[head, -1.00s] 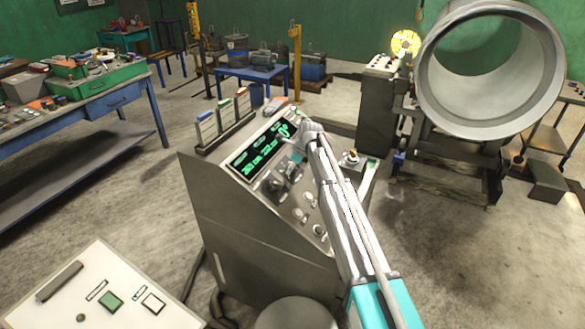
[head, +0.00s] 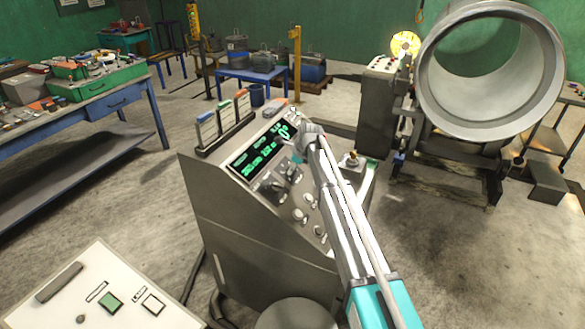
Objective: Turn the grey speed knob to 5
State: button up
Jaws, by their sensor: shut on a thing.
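The grey control console (head: 235,205) stands in the middle of the head view, with a sloped panel facing right and a black display (head: 250,163) with green digits. My arm reaches in from the lower right. My dark gripper (head: 280,183) is at the panel just below the display, small and hard to make out. It is shut on the grey speed knob, which it mostly hides; the knob's pointer and scale cannot be read. Several pale round knobs (head: 298,215) sit lower on the panel, apart from the gripper.
Three upright binders (head: 225,115) stand on the console's back edge. A white control box (head: 100,290) is at the lower left, and a blue workbench (head: 120,97) at the left. A large grey pipe section (head: 490,70) rests on a stand at the right. Bare floor lies between.

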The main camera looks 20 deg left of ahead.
jog(key=o, duration=1.2)
jog(key=shift+c, duration=0.2)
jog(key=shift+m, duration=0.4)
jog(key=shift+d+r+p, duration=0.2)
jog(key=shift+r+p, duration=0.45)
jog(key=shift+p, duration=0.05)
jog(key=p+v, duration=1.1)
jog(key=v, duration=0.1)
jog(key=shift+d+r, duration=0.15)
jog(key=shift+d, duration=0.05)
